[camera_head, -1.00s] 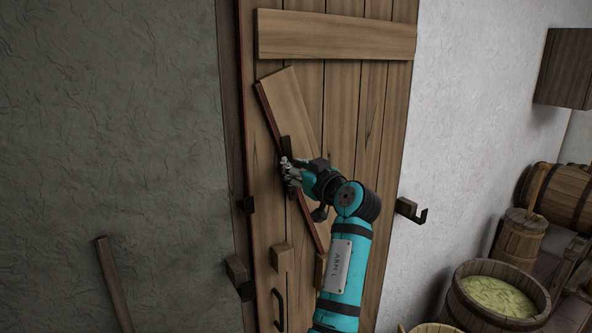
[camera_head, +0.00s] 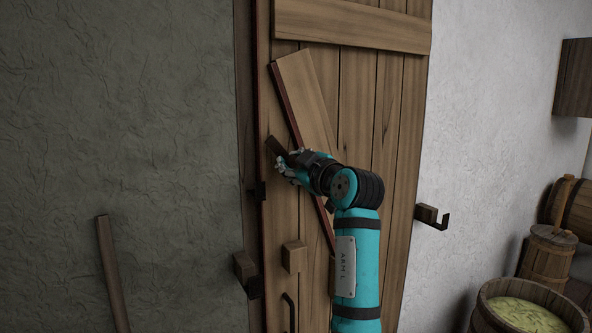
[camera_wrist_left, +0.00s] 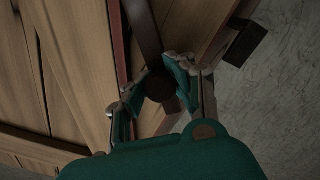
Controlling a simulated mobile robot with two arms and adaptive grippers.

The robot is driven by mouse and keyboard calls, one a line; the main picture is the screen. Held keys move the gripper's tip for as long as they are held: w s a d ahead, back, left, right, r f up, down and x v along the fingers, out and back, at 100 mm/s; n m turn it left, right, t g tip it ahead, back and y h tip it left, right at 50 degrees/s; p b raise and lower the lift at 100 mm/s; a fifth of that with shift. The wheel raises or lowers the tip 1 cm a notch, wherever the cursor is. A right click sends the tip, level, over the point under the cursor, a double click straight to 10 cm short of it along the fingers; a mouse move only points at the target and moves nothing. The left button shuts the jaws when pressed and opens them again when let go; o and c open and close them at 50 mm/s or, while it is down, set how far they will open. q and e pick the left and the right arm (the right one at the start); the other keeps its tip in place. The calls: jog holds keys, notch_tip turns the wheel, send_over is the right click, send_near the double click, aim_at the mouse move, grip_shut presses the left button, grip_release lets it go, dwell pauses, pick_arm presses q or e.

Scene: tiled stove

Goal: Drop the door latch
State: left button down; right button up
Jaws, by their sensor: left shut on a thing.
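A plank door (camera_head: 355,120) fills the middle of the head view, with a slanted wooden brace (camera_head: 303,95) on it. A short dark bar (camera_head: 275,147), which looks like the latch, tilts up and to the left near the door's left edge. My left gripper (camera_head: 287,165) is shut on this bar and hides its lower part. In the left wrist view the dark bar (camera_wrist_left: 147,35) runs down between the fingers of my left gripper (camera_wrist_left: 155,90). My right gripper is out of view.
A wooden block (camera_head: 294,257) and dark pull handle (camera_head: 290,312) are lower on the door. Another block (camera_head: 244,266) is on the frame. A hook bracket (camera_head: 431,215) juts from the right wall. Barrels stand at right; a wooden post (camera_head: 112,270) leans at left.

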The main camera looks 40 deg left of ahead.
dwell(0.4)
pick_arm(q)
jog(key=c, duration=1)
grip_release()
jog(key=shift+c, duration=0.2)
jog(key=v, duration=0.7)
jog(key=shift+s+d, duration=0.15)
jog(key=shift+d, duration=0.05)
